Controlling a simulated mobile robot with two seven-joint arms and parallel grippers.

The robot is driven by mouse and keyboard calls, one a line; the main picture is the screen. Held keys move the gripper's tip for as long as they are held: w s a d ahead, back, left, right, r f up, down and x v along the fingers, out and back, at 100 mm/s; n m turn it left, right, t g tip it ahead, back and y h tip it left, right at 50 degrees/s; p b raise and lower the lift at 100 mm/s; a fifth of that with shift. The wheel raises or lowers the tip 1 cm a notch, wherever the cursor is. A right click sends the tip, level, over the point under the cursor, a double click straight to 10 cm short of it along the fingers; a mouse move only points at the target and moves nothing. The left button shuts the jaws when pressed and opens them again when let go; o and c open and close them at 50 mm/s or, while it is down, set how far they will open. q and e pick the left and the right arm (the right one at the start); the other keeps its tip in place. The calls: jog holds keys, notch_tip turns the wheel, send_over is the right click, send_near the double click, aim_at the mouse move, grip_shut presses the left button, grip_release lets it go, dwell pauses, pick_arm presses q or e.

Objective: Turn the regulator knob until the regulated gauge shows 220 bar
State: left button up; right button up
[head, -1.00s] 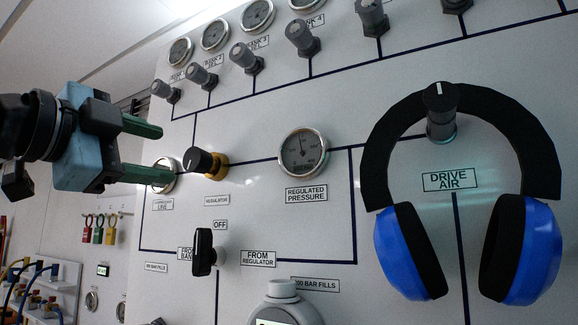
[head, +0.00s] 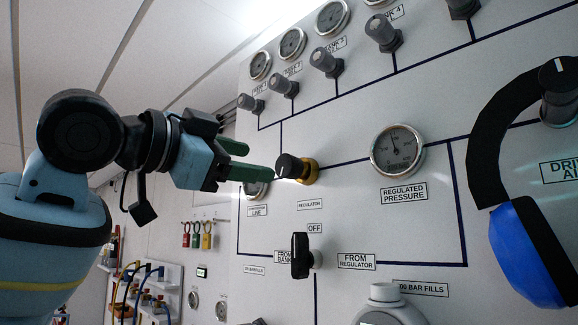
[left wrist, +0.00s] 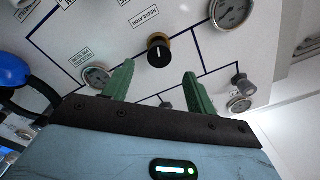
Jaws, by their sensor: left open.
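The regulator knob (head: 296,169), black with a brass collar, sticks out of the panel; it also shows in the left wrist view (left wrist: 158,50) with a white mark on its face. The regulated pressure gauge (head: 397,149) is to its right; its needle points nearly straight up, and the figures are too small to read. In the left wrist view this gauge (left wrist: 96,77) is partly behind a finger. My left gripper (head: 246,160) is open, its green fingers (left wrist: 160,88) apart and empty. It is left of the knob, not around it. My right gripper is not seen.
Below the knob is a black selector handle (head: 300,256). A row of grey valve knobs (head: 326,62) with gauges runs above. Blue and black ear defenders (head: 527,250) hang at right. A small gauge (head: 256,189) sits behind my fingers.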

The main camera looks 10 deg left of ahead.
aim_at(283, 167)
pick_arm(q)
jog(key=shift+w+d+r+n, duration=0.1)
jog(key=shift+w+d+n, duration=0.55)
jog(key=shift+w+n, duration=0.5)
jog(key=shift+w+d+r+n, duration=0.1)
jog(key=shift+w+d+n, duration=0.65)
jog(key=shift+n, duration=0.75)
jog(key=shift+w+d+n, duration=0.6)
jog(key=shift+w+n, duration=0.4)
jog(key=shift+n, duration=0.35)
jog(key=c, duration=1)
